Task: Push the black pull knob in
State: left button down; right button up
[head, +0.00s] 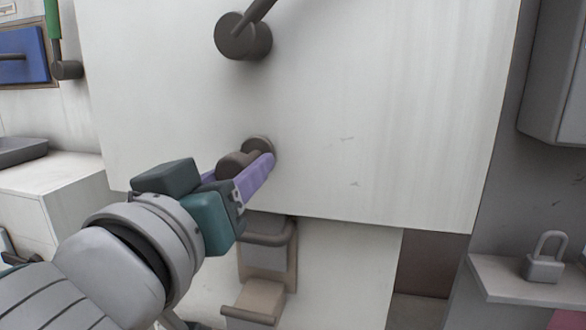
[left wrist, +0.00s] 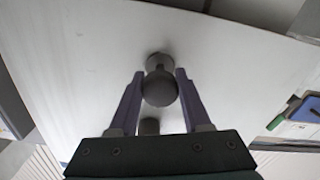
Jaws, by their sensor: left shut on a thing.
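The black pull knob (head: 234,164) is a dark round knob on a short stem, standing out from a collar on the white panel (head: 350,110). My left gripper (head: 242,175) has its purple fingers on either side of the knob and is shut on it. In the left wrist view the knob (left wrist: 159,88) sits between the two fingertips, with the stem and round base visible beyond it. Part of the knob is hidden by the near finger in the head view. My right gripper is not in view.
A dark round lever hub (head: 243,36) sits above the knob on the panel. Below the panel is a brownish bracket with handles (head: 268,258). A grey padlock (head: 544,262) stands on a shelf at right. A blue panel (head: 22,55) is at upper left.

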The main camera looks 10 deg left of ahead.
pick_arm(q)
jog(key=shift+w, duration=1.2)
jog(key=shift+f, duration=0.1)
jog(key=c, duration=0.8)
grip_release()
jog(key=shift+o, duration=0.9)
jog(key=shift+w, duration=0.15)
jog(key=shift+o, duration=1.3)
